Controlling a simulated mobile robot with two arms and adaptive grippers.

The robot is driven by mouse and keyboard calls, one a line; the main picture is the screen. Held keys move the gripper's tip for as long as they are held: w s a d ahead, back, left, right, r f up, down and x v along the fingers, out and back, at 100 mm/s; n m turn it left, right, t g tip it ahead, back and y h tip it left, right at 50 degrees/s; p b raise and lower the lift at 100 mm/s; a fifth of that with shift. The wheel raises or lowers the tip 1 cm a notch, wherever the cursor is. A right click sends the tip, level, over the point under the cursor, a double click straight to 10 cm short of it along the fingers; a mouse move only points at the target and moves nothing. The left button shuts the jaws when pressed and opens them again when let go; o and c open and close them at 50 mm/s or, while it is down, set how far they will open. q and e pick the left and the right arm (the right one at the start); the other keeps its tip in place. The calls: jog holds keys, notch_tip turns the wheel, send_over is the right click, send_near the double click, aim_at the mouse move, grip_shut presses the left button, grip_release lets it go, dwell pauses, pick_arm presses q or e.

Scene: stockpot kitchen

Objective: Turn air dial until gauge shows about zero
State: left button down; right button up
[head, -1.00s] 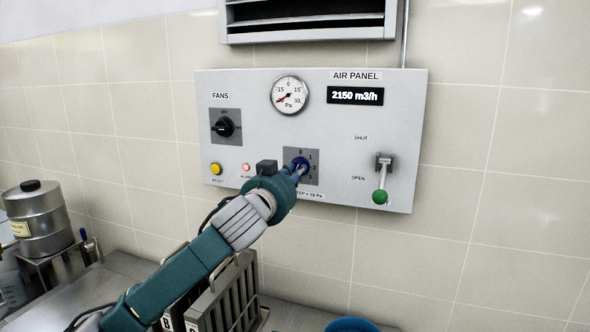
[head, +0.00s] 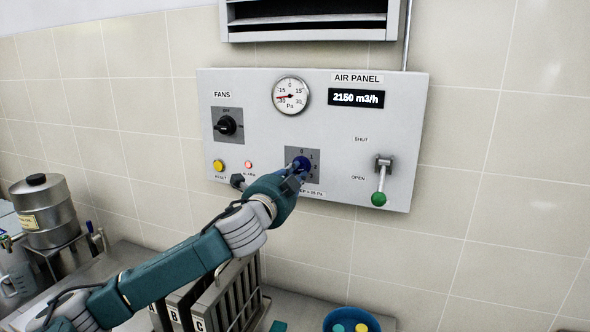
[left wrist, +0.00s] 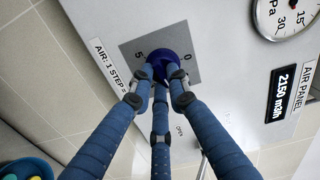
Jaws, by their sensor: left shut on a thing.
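The air dial (head: 302,162) is a dark blue knob on a grey plate low in the middle of the air panel (head: 245,85). My left gripper (head: 298,170) is shut on this knob. In the left wrist view, its blue fingers (left wrist: 157,85) close around the knob (left wrist: 172,58). The fingers and hand hide part of the dial's scale, and I cannot read its setting. The round gauge (head: 292,96), marked in Pa, has a red needle pointing left, near the -30 mark and below zero. My right gripper is not in view.
The display (head: 356,98) reads 2150 m3/h. A green-knobbed lever (head: 379,198) hangs down at the right. A black fans switch (head: 227,125), yellow button (head: 218,166) and red alarm light (head: 248,165) are at the left. A blue bowl (head: 350,316) stands below.

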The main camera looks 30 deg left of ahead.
pick_arm(q)
jog(key=shift+m+p, duration=0.45)
jog(key=shift+m, duration=0.65)
jog(key=shift+f, duration=0.15)
jog(key=c, duration=1.7)
grip_release()
jog(key=shift+o, duration=0.2)
jog(key=v, duration=1.2)
jog(key=shift+s, duration=0.1)
